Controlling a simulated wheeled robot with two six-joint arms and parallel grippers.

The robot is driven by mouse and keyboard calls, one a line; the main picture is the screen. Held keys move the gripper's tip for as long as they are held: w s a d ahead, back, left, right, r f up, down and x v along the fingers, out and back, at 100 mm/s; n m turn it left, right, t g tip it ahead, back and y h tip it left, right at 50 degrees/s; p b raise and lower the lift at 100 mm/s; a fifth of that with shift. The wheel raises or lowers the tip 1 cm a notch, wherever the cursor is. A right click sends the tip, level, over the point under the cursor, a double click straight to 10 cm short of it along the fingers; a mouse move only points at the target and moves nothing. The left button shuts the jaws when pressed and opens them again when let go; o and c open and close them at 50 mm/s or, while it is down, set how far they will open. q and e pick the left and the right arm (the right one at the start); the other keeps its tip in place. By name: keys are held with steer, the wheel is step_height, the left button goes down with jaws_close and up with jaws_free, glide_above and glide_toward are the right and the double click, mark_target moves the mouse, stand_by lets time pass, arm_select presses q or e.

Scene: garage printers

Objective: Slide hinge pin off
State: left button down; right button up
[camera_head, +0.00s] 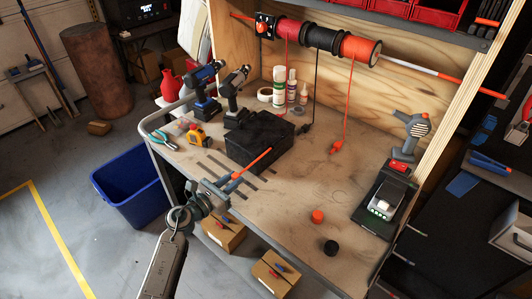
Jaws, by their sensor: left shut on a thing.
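My left gripper (230,184) reaches in from the lower left over the front edge of the workbench. Its jaws are shut on a thin orange rod (255,163), which looks like the pin. The rod slants up and right from the jaws and passes in front of the black box (258,134). I cannot tell whether the rod touches the box or is in any hinge; no hinge is clear to see. My right gripper is not in view.
The bench (295,205) is bare at its middle. A rod with spools (323,38) hangs above. A blue bin (130,188) stands on the floor at left.

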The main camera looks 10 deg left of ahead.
arm_select(q)
steer(key=shift+v, duration=1.3)
